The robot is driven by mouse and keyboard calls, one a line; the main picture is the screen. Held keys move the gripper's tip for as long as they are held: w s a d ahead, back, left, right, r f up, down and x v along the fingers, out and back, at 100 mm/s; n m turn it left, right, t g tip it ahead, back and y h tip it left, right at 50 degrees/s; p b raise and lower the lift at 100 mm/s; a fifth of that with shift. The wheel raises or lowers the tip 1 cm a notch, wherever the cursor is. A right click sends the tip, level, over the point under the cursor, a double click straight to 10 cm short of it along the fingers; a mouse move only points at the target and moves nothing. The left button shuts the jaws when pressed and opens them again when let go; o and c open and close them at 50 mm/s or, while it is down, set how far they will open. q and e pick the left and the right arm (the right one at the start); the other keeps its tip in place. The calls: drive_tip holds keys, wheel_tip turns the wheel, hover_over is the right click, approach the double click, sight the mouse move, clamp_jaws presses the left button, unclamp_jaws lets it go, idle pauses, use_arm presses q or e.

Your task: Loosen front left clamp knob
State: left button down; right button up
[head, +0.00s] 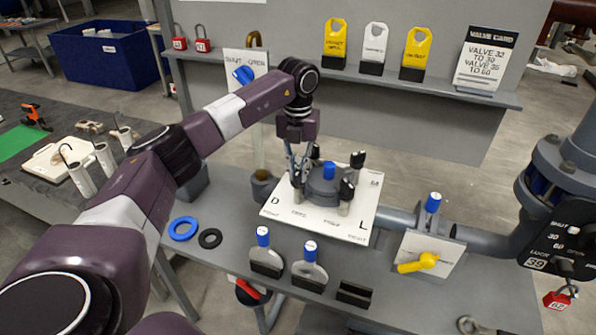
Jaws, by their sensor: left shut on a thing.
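A dark round filter housing (320,191) with a blue cap (329,170) on top stands on a white labelled plate (285,213). Black clamp knobs show at its right, one nearer me (346,189) and one farther back (357,160). My left gripper (297,177) points down at the housing's left side. Its fingers are shut on the front left clamp knob, which they mostly hide. A pale post (298,194) shows just below the fingers. My right gripper is not in view.
A blue ring (183,228) and a black ring (210,238) lie on the bench to the left. Two blue-capped pieces (264,252) stand in front. A yellow-handled valve (420,263) is at right. A shelf (430,88) with tags runs behind.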

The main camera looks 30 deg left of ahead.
sight(298, 171)
use_arm(q)
drive_tip(key=n, duration=0.3)
drive_tip(key=shift+r+n, duration=0.1)
drive_tip(key=shift+n, duration=2)
drive_tip(key=shift+a, duration=0.1)
drive_tip(key=c, duration=1.9)
unclamp_jaws()
drive_tip(key=shift+c, duration=0.2)
wheel_tip(298, 171, up, 12)
